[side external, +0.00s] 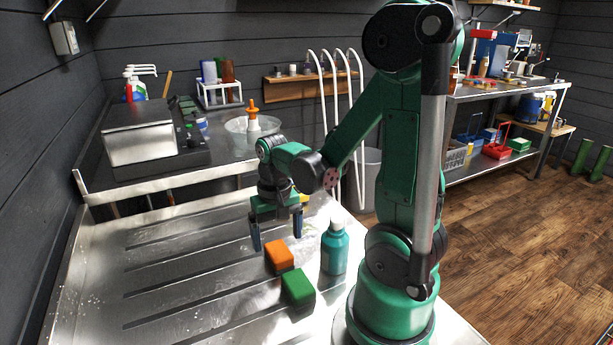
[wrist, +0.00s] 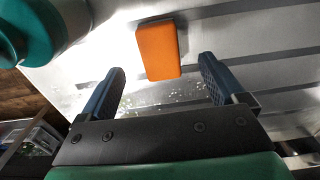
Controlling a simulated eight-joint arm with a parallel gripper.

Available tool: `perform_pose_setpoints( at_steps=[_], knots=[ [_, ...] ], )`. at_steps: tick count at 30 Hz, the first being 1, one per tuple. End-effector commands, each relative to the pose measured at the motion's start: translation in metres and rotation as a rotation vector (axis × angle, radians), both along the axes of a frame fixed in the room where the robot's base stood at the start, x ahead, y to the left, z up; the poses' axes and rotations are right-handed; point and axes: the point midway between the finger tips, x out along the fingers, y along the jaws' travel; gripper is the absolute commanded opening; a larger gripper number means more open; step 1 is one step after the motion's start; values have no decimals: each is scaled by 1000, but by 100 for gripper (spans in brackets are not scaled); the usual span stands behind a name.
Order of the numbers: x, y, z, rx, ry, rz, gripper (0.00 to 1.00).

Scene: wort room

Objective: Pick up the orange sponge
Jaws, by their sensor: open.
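The orange sponge (side external: 279,255) is a small block lying on the grooved metal draining surface (side external: 165,275). In the wrist view the sponge (wrist: 158,50) lies ahead of my fingertips, between their lines and a little left of centre. My gripper (side external: 275,243) is open and empty, pointing down, above the surface and just behind the sponge in the side view. Its two blue fingers also show in the wrist view (wrist: 161,78), apart from the sponge. No part of the sponge's top is hidden.
A green block (side external: 298,288) lies close in front of the sponge. A teal bottle (side external: 334,248) with a white cap stands to its right, and a teal shape (wrist: 45,28) fills the wrist view's upper left corner. The surface left of the sponge is free.

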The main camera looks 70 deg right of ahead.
Motion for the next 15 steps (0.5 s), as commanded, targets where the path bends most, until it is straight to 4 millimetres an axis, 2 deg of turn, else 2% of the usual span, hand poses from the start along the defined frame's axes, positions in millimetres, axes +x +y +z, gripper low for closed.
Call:
perform_pose_setpoints(
  at_steps=[9, 15],
  knots=[
    [1, 0, -31, -1, -2, 3, 89],
    [0, 0, -42, -1, -3, 4, 89]
  ],
)
